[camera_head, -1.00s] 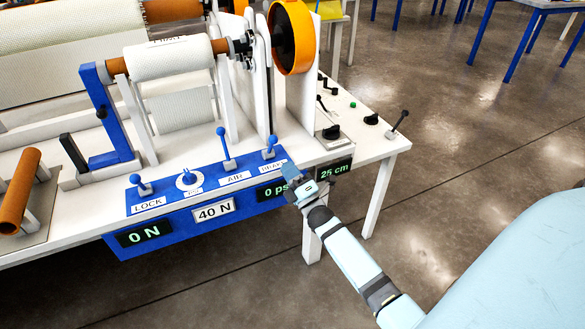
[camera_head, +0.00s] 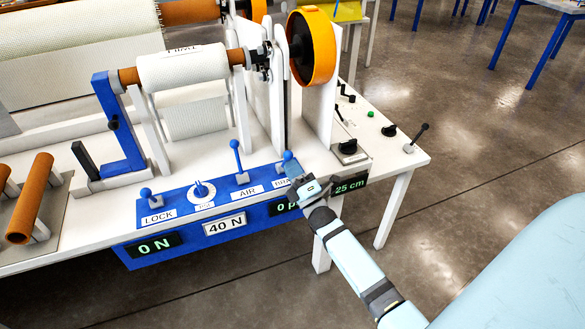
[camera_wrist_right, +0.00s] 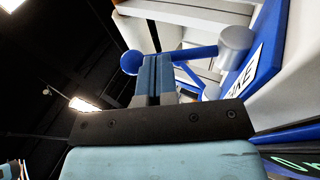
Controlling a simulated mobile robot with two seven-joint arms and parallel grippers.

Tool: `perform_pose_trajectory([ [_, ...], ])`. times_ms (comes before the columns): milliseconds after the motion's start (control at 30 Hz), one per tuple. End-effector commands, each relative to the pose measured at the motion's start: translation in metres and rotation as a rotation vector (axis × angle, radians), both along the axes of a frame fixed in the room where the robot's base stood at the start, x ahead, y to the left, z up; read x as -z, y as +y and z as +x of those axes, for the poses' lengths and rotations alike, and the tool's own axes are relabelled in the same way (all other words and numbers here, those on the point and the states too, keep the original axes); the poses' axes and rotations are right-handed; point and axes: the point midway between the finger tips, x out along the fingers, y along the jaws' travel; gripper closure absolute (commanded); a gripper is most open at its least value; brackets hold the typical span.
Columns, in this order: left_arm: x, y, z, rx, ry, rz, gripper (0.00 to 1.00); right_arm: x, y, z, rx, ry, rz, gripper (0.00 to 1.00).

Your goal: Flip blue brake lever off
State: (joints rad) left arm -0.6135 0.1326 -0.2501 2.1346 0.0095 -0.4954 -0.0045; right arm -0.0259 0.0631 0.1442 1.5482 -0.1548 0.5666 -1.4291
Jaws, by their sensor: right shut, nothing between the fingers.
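The blue brake lever (camera_head: 288,156) stands at the right end of the blue control panel, its ball showing just behind my right gripper (camera_head: 293,170). In the right wrist view, the lever's blue ball (camera_wrist_right: 131,62) is left of the fingertips, and its rod runs right to a grey base (camera_wrist_right: 237,40) beside the BRAKE label (camera_wrist_right: 243,70). My right gripper's fingers (camera_wrist_right: 157,60) are together and empty, their tips at the rod. I cannot tell whether they touch it. In the head view the gripper partly covers the BRAKE label. My left gripper is not in view.
The blue panel (camera_head: 135,232) also carries the LOCK lever (camera_head: 146,196), a round knob (camera_head: 201,190) and the AIR lever (camera_head: 238,160). An orange wheel (camera_head: 322,45) stands behind. A black-knobbed lever (camera_head: 417,135) is at the table's right end. Open floor lies right.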

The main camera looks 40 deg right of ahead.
Motion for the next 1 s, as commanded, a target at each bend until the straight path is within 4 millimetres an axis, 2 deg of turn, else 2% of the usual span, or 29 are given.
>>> perform_pose_trajectory([
  [467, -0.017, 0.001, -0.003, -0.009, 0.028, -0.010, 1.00, -0.012, -0.001, 0.005, 0.000, 0.094, 0.022, 1.00],
  [767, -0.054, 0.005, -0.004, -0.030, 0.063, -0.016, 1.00, -0.032, -0.004, 0.017, 0.000, 0.304, 0.072, 1.00],
  [1000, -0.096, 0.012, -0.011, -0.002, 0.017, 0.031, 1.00, -0.040, -0.009, 0.032, 0.001, 0.528, 0.122, 1.00],
])
